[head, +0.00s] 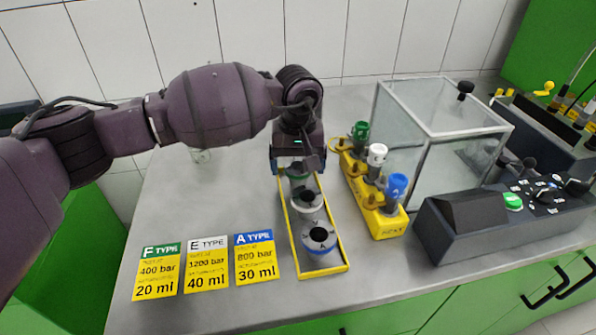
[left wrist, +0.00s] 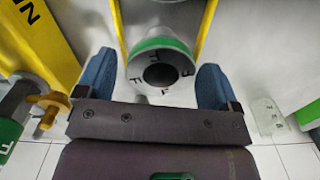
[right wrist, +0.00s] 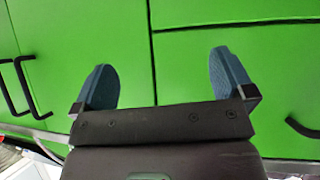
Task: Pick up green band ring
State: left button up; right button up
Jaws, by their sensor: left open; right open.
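The green band ring (left wrist: 160,66) is a light grey ring with a dark centre hole, "F" letters and a green band. In the left wrist view it sits between the two blue fingers of my left gripper (left wrist: 160,84), which is open with a gap on each side. In the head view the ring (head: 297,172) is at the far end of the yellow tray (head: 343,269), partly hidden by my left gripper (head: 300,168) above it. My right gripper (right wrist: 174,80) is open and empty, in front of green cabinet doors.
A glass box (head: 440,130) and a control panel (head: 475,222) are further right. Label cards (head: 207,264) lie left.

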pick_arm(q)
jog(key=shift+f, duration=0.1)
jog(key=shift+c, duration=0.2)
jog(key=c, duration=0.9)
jog(key=shift+c, duration=0.9)
